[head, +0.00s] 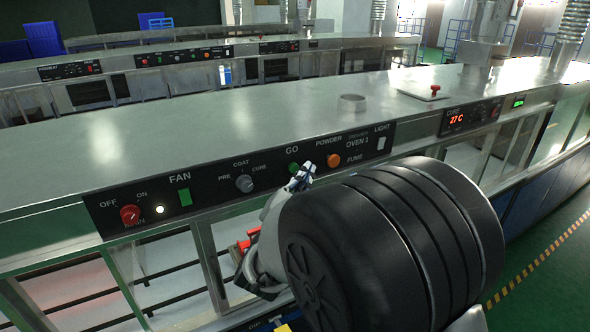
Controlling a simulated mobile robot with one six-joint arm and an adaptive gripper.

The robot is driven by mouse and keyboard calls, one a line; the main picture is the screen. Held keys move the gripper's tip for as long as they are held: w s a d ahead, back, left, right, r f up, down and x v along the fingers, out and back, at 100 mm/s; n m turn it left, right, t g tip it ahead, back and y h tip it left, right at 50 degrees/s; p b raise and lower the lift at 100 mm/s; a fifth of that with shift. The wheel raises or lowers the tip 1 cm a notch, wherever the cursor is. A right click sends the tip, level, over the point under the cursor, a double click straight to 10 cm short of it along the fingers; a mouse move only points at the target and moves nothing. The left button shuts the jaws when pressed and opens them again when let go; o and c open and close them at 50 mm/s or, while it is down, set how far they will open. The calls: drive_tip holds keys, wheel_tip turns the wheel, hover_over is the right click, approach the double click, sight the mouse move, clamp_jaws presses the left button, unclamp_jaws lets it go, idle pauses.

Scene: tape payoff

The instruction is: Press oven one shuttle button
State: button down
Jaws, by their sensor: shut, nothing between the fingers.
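The oven one control panel (222,186) is a black strip along the oven's front edge, marked OVEN 1. A green round button (293,168) sits under the word GO. I cannot read the word shuttle on any control. My gripper (303,174) is shut and empty, its tips just below and right of the green button in the picture. I cannot tell whether they touch the panel. My dark arm hides the area below and right of the gripper.
An orange control (334,160) by POWDER and FUME is close right of the gripper; a white light switch (381,143) is further right. A grey selector knob (244,184), green fan switch (184,197) and red knob (130,215) lie left. The oven top (190,140) is mostly clear.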

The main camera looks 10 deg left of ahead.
drive_tip(key=shift+w+a, duration=0.1)
drive_tip(key=shift+w, duration=0.05)
drive_tip(key=shift+w+a+b, duration=0.15)
drive_tip(key=shift+w+b, duration=0.1)
drive_tip(key=shift+b, duration=0.05)
